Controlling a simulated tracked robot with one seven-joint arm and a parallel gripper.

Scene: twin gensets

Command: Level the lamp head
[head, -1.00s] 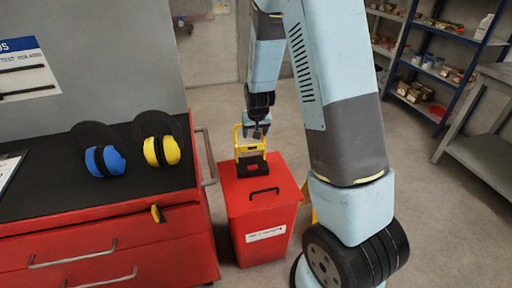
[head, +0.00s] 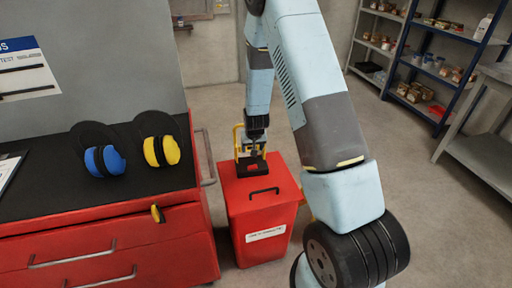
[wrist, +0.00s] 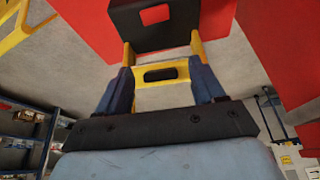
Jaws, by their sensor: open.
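The work lamp (head: 238,139), with a yellow frame and a black base, stands on the red bin. In the wrist view its yellow part with a dark slot (wrist: 160,75) lies between my fingers, and a black piece with a square opening (wrist: 165,22) is above it in the picture. My gripper (head: 252,150) is over the lamp, and its two dark blue fingers also show in the wrist view (wrist: 161,72). The jaws are open, one finger on each side of the yellow part; contact is unclear. The lamp head's tilt cannot be told, as my gripper partly hides it.
The red bin (head: 262,222) has a black handle on its lid. A red workbench (head: 120,222) with blue earmuffs (head: 105,160) and yellow earmuffs (head: 161,151) is on the left. Blue shelving (head: 440,70) and a grey table (head: 485,150) stand right.

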